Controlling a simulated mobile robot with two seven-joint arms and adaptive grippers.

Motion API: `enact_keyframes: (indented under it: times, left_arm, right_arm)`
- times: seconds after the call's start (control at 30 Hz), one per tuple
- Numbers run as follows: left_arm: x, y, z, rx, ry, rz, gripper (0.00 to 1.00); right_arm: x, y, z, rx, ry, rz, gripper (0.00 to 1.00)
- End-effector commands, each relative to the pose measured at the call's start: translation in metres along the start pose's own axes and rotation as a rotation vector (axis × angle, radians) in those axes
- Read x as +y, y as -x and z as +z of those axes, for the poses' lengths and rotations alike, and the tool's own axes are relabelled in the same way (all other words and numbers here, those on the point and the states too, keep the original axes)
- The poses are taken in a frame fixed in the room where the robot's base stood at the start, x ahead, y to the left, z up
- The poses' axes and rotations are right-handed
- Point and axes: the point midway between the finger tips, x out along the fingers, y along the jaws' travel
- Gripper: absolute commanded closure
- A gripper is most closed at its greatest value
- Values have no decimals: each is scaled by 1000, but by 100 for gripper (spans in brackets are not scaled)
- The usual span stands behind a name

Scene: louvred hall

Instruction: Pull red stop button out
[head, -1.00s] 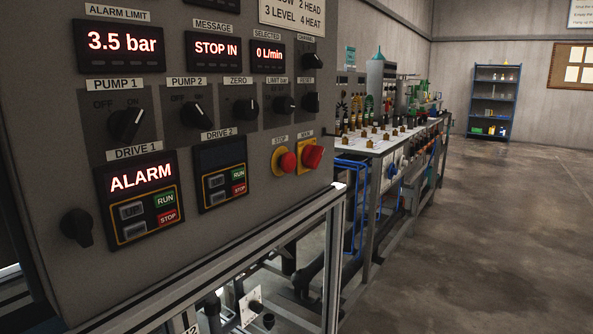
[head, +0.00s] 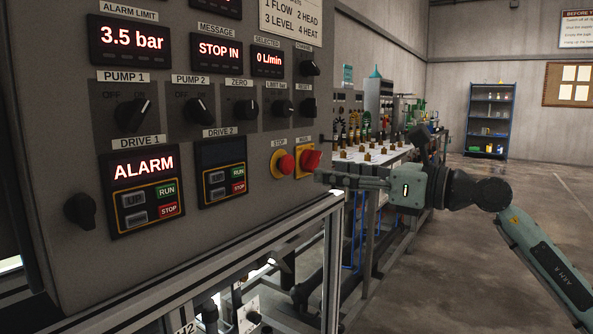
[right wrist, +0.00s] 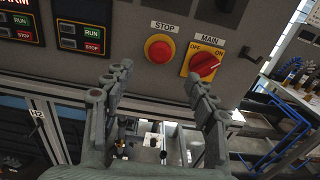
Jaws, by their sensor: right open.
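The red stop button (head: 286,164) sits on a yellow plate under the STOP label, low on the grey control panel. It also shows in the right wrist view (right wrist: 160,48), above and between my fingers. The message display (head: 220,49) reads STOP IN. My right gripper (head: 322,178) points left toward the panel, just right of and a little below the button. In the right wrist view my right gripper (right wrist: 162,82) is open, its two fingers apart with nothing between them. It does not appear to touch the button. My left gripper is not in view.
The red MAIN switch (head: 311,159) on its yellow plate is close to the right of the button. Drive 2's keypad (head: 223,184) is to the left. A metal frame (head: 300,225) runs below the panel. A bench with fittings stands behind my right arm.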

Motion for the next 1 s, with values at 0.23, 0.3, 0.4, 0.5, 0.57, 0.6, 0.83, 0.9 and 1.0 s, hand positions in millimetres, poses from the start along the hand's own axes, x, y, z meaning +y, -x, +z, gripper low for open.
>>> enact_keyframes:
  times: [0.23, 0.3, 0.4, 0.5, 0.57, 0.6, 0.83, 0.9, 1.0]
  left_arm:
    - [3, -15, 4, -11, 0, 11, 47]
    - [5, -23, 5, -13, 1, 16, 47]
    - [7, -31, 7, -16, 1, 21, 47]
    - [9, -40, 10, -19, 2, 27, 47]
    - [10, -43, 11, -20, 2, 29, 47]
    - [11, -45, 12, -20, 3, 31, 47]
    - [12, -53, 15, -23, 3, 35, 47]
    - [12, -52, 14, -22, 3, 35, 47]
    - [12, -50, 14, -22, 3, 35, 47]
  right_arm:
    - [1, -22, 3, 2, 3, 2, 43]
    - [1, -32, 4, 1, 3, 2, 43]
    - [1, -46, 3, 0, 1, 1, 43]
    - [1, -60, 3, 1, 0, 2, 43]
    - [1, -69, 2, 1, 1, 2, 43]
    - [1, -74, 3, 1, 1, 1, 43]
    - [0, -91, 0, 1, 2, -1, 43]
    - [0, -92, 1, 1, 2, 0, 43]
    - [0, -95, 1, 0, 1, 0, 43]
